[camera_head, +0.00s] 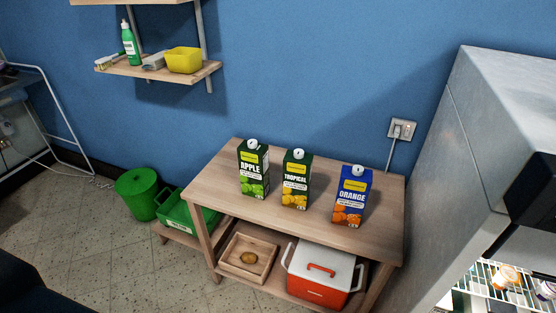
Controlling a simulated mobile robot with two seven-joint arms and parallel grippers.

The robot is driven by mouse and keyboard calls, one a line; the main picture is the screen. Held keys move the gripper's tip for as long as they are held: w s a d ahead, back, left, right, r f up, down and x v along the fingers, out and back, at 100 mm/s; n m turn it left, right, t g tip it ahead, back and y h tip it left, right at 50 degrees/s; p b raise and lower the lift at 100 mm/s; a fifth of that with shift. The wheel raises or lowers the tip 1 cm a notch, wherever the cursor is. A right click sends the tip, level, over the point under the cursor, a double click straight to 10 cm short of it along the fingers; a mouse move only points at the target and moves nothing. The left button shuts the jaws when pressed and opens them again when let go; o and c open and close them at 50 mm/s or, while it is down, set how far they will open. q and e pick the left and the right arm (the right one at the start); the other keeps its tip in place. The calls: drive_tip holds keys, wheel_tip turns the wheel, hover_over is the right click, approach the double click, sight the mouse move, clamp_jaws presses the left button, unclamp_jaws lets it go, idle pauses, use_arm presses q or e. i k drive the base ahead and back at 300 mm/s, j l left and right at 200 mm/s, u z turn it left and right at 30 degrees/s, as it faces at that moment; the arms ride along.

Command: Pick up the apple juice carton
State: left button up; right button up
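The apple juice carton (253,170) is dark green with a white cap and green apples on its front. It stands upright on the wooden table (220,178), leftmost of three cartons. The tropical carton (296,180) stands just to its right, with a gap between them. The blue orange carton (352,196) stands further right. Neither of my grippers can be made out in the head view.
A cooler (322,272) and a wooden tray (248,257) sit on the table's lower shelf. A large grey fridge (440,150) stands close on the right. A green bin (137,194) and green crate (180,214) are at left. A wall shelf (160,70) hangs above.

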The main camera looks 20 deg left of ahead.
sight(254, 164)
drive_tip(key=i+j+z, duration=0.4)
drive_tip(key=j, duration=0.25)
drive_tip(key=i+j+z, duration=0.2)
drive_tip(key=j, duration=0.15)
